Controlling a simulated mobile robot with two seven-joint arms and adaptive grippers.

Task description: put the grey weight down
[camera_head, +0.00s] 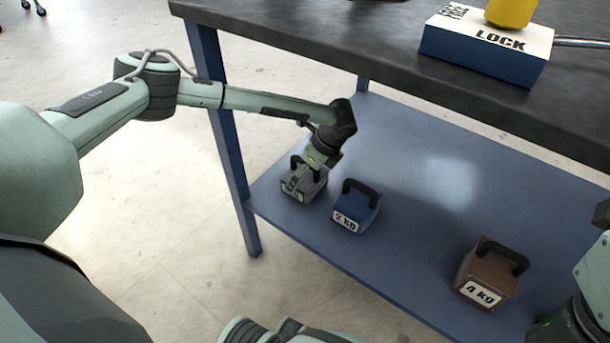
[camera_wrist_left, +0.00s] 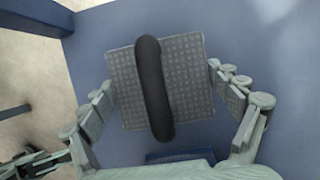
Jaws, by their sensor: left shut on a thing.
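The grey weight (camera_head: 303,187) is a block with a dark handle at the left end of the blue lower shelf (camera_head: 420,235). It appears at shelf level; I cannot tell whether its base touches the shelf. My left gripper (camera_head: 313,162) is over it from above and shut on it. In the left wrist view the grey weight (camera_wrist_left: 190,85) is below the gripper (camera_wrist_left: 160,82), with its black handle (camera_wrist_left: 152,95) running between the two fingers. The fingers partly overlap its side edges in this view.
A blue 2 kg weight (camera_head: 353,208) stands close to the right of the grey one. A brown 4 kg weight (camera_head: 488,272) stands farther right. The shelf between the blue and brown weights is clear.

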